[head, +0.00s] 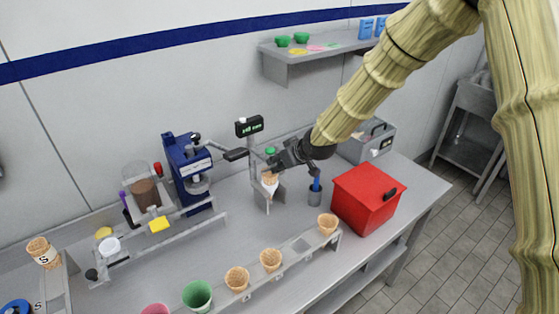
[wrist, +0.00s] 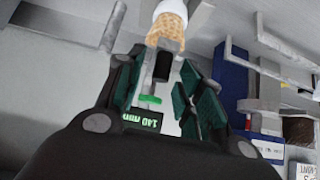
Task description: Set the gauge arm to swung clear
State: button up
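The gauge has a black display (head: 249,125) with green digits on a thin grey post at the back of the counter. In the wrist view the display (wrist: 143,121) appears upside down and seems to read 140 mm. My gripper (head: 275,163) is by the post, just above a wafer cone (head: 270,181) with a white lower part, in a grey stand. In the wrist view my gripper (wrist: 163,62) has its fingers apart. A small dark block and a pale bar show between them; I cannot tell whether they touch. Which part is the gauge arm is unclear, as my gripper hides some.
A blue press (head: 187,170) with a dark lever stands left of the gauge. A blue-handled tool in a grey cup (head: 315,192) and a red box (head: 366,197) stand right. Several cones sit in a front rail (head: 290,256). A shelf (head: 300,50) hangs above.

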jog(key=shift+w+a+f, duration=0.15)
jog(key=shift+w+f, duration=0.1)
jog(key=shift+f, duration=0.05)
jog(key=shift+c, duration=0.3)
grip_shut()
